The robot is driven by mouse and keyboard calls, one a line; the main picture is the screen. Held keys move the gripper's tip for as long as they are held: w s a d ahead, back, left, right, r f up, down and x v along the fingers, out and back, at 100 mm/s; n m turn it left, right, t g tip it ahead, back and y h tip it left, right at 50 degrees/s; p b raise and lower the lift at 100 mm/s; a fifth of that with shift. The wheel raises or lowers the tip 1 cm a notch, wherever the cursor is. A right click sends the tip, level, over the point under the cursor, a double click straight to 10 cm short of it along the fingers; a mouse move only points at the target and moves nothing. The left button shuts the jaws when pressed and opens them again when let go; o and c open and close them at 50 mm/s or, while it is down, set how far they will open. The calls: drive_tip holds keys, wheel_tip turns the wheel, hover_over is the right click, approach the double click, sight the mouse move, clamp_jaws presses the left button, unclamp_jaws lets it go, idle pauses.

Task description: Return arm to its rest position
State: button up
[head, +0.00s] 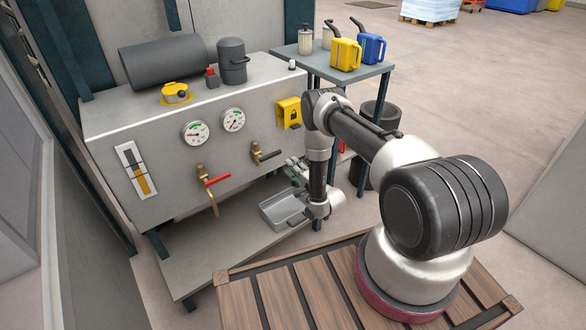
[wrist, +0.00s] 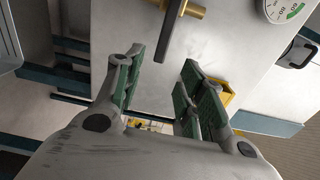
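My gripper (wrist: 164,82) is open in the wrist view, with its two green-padded fingers apart and nothing between their tips. In the head view my gripper (head: 291,168) is in front of the cabinet's right end, low and close to the black-handled valve (head: 266,154). That valve's dark lever (wrist: 172,30) shows beyond the fingertips in the wrist view; I see no contact. My arm is stretched forward from its base, with the forearm bent downward.
The grey cabinet (head: 150,190) carries gauges, a red-handled valve (head: 214,181) and a yellow lock box (head: 289,112). A grey tray (head: 284,210) lies below my gripper. A side table (head: 312,67) with yellow and blue cans stands behind my arm. Open floor lies right.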

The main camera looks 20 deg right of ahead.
drive_tip(key=s+d+f+n+g+h, duration=0.15)
drive_tip(key=s+f+n+g, duration=0.4)
drive_tip(key=f, duration=0.75)
drive_tip(key=s+d+r+n+g+h, duration=0.1)
drive_tip(key=s+d+n+g+h, duration=0.2)
drive_tip(key=s+g, duration=0.4)
drive_tip(key=s+d+r+n+g+h, duration=0.15)
drive_tip(key=s+r, duration=0.25)
drive_tip(key=r, duration=0.8)
drive_tip(key=s+d+r+n+g+y, duration=0.1)
drive_tip(key=s+r+n+g, duration=0.3)
drive_tip(key=r, duration=0.7)
drive_tip(key=s+d+r+m+g+h, duration=0.1)
drive_tip(key=s+r, duration=0.4)
drive_tip(key=r, duration=0.7)
drive_tip(key=s+r+t, duration=0.2)
drive_tip(key=s+r, duration=0.4)
drive_tip(key=r, duration=0.3)
drive_tip(key=s+a+r+n+t, duration=0.1)
drive_tip(key=s+r+t, duration=0.1)
drive_tip(key=s+r, duration=0.4)
drive_tip(key=s+a+r+t, duration=0.1)
drive_tip(key=s+r, duration=0.6)
drive_tip(key=r, duration=0.7)
drive_tip(key=shift+r+n+t, duration=0.15)
drive_tip(key=shift+n+t, duration=0.15)
drive_tip(key=shift+t, duration=0.3)
